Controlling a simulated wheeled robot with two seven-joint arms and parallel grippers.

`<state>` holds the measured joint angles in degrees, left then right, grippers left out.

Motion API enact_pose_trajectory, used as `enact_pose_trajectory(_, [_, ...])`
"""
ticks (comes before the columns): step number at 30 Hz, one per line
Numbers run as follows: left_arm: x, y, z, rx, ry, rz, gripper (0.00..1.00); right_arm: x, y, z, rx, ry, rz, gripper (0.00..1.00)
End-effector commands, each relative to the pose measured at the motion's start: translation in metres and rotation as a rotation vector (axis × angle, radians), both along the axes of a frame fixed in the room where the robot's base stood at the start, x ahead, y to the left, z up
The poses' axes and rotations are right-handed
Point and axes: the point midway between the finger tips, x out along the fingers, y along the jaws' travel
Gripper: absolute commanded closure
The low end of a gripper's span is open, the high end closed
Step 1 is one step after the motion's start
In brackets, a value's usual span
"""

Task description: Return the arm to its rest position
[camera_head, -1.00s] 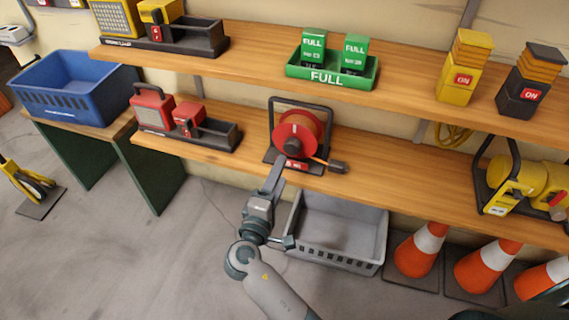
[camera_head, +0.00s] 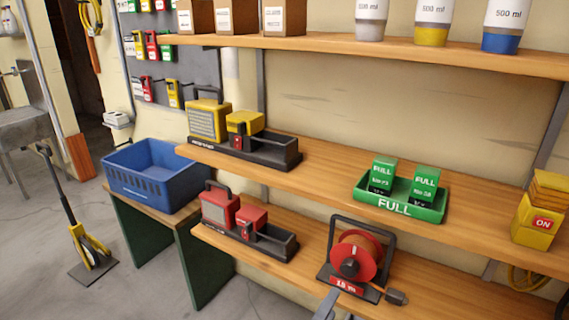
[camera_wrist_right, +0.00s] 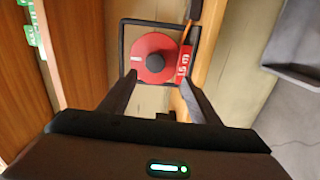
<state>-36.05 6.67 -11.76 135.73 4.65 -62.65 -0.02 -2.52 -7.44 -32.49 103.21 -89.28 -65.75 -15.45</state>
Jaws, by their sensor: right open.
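My right gripper (camera_wrist_right: 158,80) is open, with two dark fingers apart and nothing between them. In the head view only a small grey part of my right gripper (camera_head: 327,304) shows at the bottom edge, just below the cable reel. The red cable reel (camera_head: 354,257) stands upright in its dark frame on the lower shelf. It also shows in the right wrist view (camera_wrist_right: 155,58), beyond the fingertips and apart from them. The rest of my right arm is out of the head view. My left gripper is in neither view.
The lower shelf (camera_head: 440,300) and upper shelf (camera_head: 325,160) run beside the gripper. A green FULL tray (camera_head: 395,205), a yellow ON block (camera_head: 540,212), and red (camera_head: 219,207) and yellow (camera_head: 208,117) units stand on them. A blue crate (camera_head: 155,178) sits left. Floor at left is partly open.

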Motion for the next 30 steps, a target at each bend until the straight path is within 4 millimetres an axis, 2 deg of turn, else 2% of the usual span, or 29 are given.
enact_pose_trajectory(5, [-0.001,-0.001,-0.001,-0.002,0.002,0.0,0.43,-0.016,-0.017,-0.034,0.126,0.062,0.0,0.43])
enact_pose_trajectory(8, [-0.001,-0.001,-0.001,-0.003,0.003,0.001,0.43,-0.033,-0.03,-0.064,0.252,0.117,-0.002,0.43])
enact_pose_trajectory(12, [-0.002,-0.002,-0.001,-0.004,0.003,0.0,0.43,-0.067,-0.046,-0.11,0.474,0.203,-0.009,0.43])
enact_pose_trajectory(18, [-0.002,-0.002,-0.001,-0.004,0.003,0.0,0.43,-0.125,-0.054,-0.157,0.812,0.306,-0.028,0.43])
enact_pose_trajectory(24, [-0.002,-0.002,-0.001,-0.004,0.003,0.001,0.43,-0.181,-0.049,-0.176,1.124,0.383,-0.047,0.43])
enact_pose_trajectory(30, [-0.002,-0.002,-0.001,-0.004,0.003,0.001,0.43,-0.213,-0.039,-0.174,1.315,0.426,-0.056,0.43])
